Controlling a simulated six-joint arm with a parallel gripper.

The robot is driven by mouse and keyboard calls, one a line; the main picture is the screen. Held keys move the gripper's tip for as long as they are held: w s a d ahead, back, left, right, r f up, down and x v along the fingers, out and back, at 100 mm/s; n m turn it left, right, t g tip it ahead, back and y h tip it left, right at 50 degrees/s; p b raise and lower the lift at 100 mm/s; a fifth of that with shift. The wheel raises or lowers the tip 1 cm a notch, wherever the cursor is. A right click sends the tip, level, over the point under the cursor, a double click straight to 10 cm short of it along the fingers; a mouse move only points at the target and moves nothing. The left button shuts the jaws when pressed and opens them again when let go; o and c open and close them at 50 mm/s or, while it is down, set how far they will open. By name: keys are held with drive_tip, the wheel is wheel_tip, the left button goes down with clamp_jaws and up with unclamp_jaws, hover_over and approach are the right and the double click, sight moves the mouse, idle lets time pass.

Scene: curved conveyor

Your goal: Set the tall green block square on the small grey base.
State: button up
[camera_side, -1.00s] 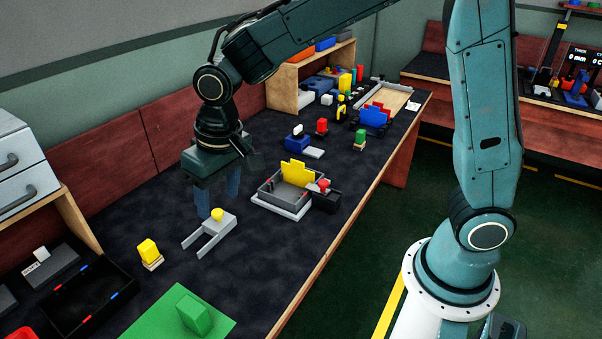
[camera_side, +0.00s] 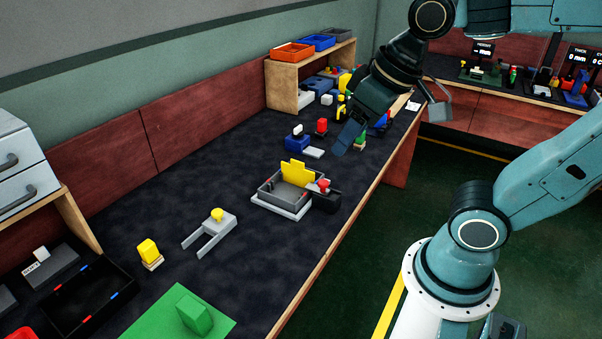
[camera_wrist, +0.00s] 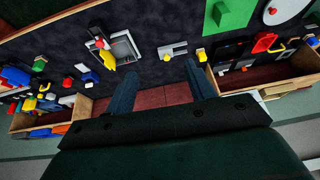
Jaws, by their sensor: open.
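A green block (camera_side: 196,315) stands on a flat green sheet (camera_side: 165,322) at the near end of the table; it also shows at the top of the wrist view (camera_wrist: 221,13). A smaller green block (camera_side: 361,138) sits on a pale base farther back, partly hidden by my arm. I cannot tell for sure which piece is the small grey base; a light flat slab (camera_side: 313,153) lies beside a blue block. My gripper (camera_side: 345,143) is open and tilted, above the far part of the table. In the wrist view its fingers (camera_wrist: 158,76) are apart with nothing between them.
A grey tray with a yellow plate (camera_side: 288,188) stands mid-table. A grey fork-shaped piece (camera_side: 212,233), a yellow block (camera_side: 148,251) and a black bin (camera_side: 85,295) are nearer. A wooden shelf (camera_side: 310,75) stands at the back. The table's left middle is clear.

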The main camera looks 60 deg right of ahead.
drive_tip(key=shift+t, duration=0.3)
drive_tip(key=s, duration=0.1)
drive_tip(key=s+d, duration=0.1)
drive_tip(key=s, duration=0.2)
drive_tip(key=shift+d+f, duration=0.2)
drive_tip(key=shift+f, duration=0.1)
drive_tip(key=o, duration=0.6)
drive_tip(key=shift+w, duration=0.1)
